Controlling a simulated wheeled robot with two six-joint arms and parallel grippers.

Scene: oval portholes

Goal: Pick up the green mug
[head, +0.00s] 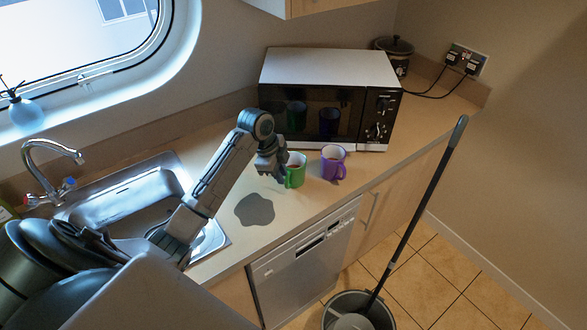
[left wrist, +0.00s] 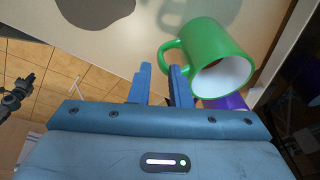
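The green mug (head: 294,171) stands upright on the worktop in front of the microwave. In the left wrist view the mug (left wrist: 222,62) has its handle turned toward my fingers. My left gripper (head: 277,173) is right beside the mug on its left, partly covering it in the head view. In the left wrist view my left gripper (left wrist: 162,83) is open, with a gap between its fingers. The right-hand finger overlaps the handle in the picture; I cannot tell whether they touch. A dark jointed part at that view's left edge looks like my right gripper (left wrist: 22,88); its fingers are unclear.
A purple mug (head: 333,162) stands close to the right of the green one. The microwave (head: 325,100) is behind them. A dark grey flat patch (head: 254,209) and the sink (head: 125,195) lie left. A mop (head: 415,215) leans in a bucket (head: 352,300) on the floor.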

